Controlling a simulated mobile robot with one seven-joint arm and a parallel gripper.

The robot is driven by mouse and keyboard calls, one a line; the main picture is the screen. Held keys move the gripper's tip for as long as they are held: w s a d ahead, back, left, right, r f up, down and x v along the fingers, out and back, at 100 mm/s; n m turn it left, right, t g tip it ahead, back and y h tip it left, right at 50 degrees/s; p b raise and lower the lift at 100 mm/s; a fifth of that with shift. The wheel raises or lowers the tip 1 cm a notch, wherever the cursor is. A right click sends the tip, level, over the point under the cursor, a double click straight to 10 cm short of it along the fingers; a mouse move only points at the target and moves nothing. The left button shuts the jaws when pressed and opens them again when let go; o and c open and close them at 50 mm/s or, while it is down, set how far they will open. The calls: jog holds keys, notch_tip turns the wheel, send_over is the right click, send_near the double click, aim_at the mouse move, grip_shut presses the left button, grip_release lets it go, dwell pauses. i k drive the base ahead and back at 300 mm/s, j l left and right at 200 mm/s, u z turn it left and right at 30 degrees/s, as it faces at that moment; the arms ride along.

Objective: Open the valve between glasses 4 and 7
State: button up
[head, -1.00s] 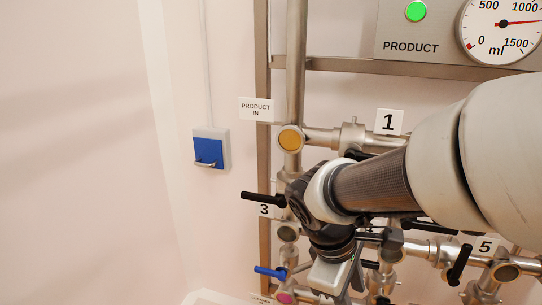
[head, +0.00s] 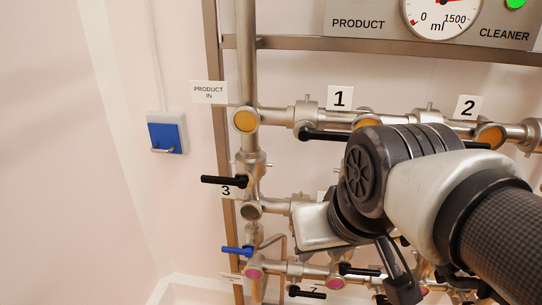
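The glasses carry no readable numbers in the head view. On the left vertical pipe a dark glass (head: 251,210) sits above a pink glass (head: 254,275). Between them is a valve with a blue handle (head: 237,252), which points left, across the pipe. My gripper (head: 318,228) shows as a pale housing below my black wrist joint, right of this pipe. It looks apart from the blue handle. I cannot make out its fingertips, and my arm hides part of the middle pipe row.
Valve 3 has a black handle (head: 223,180) pointing left, above the dark glass. A yellow glass (head: 245,120) tops this pipe. Another black handle (head: 325,135) lies below label 1. Handles and pipes crowd the bottom right. A blue wall switch (head: 166,136) is left; the wall there is clear.

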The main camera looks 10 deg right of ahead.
aim_at(360, 272)
jog(key=z, duration=0.9)
jog(key=i+l+u, duration=0.1)
jog(key=l+u, duration=0.2)
